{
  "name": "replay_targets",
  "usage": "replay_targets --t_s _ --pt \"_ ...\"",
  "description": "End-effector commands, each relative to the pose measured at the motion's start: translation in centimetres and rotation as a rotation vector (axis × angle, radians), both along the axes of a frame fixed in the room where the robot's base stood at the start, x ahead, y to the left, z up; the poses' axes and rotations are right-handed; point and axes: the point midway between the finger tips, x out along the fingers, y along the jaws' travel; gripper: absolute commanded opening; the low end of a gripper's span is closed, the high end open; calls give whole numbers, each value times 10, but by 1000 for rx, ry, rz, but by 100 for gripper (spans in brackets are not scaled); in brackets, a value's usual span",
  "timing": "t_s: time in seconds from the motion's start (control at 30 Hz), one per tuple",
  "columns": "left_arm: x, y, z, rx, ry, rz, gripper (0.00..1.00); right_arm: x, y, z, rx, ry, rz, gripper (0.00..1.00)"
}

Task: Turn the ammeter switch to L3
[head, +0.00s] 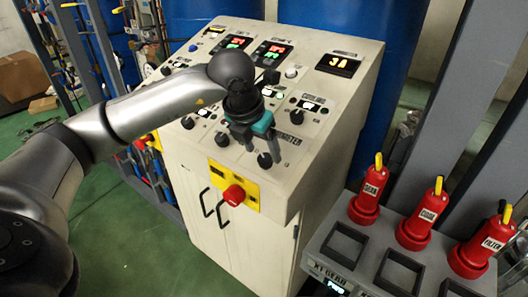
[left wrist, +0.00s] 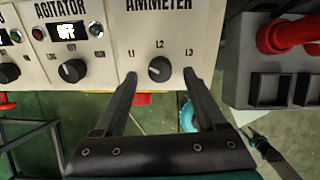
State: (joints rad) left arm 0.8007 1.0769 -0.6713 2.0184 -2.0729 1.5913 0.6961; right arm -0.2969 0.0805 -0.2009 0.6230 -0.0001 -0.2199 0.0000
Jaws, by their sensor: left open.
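The ammeter switch is a round black knob (left wrist: 160,69) below the AMMETER label, with L1, L2 and L3 marked in an arc above it. Which mark it points to is too small to tell. In the head view the knob (head: 265,160) is at the lower right of the sloping panel. My left gripper (head: 259,150) is over it and hides part of the panel around it. In the left wrist view my left gripper (left wrist: 160,74) is open, one finger on each side of the knob, with gaps showing between.
The agitator knob (left wrist: 72,70) is left of the ammeter switch. A red emergency button (head: 234,195) on a yellow plate sits below on the cabinet front. A grey rack with red labelled holders (head: 414,231) stands at the right.

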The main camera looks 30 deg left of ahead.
Motion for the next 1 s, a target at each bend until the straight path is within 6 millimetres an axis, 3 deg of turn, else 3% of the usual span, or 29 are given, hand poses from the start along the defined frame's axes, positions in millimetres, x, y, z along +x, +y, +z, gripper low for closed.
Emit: replay_targets --t_s 0.2,0.53,1.0 --pt "9 0 -21 -1 1 -2 73 1 0 3 0 -2 0 50" --pt "10 0 -24 0 0 -1 73 -1 0 3 0 1 -1 50" --pt "10 0 -24 0 0 -1 22 -4 -1 3 -1 7 -2 50"
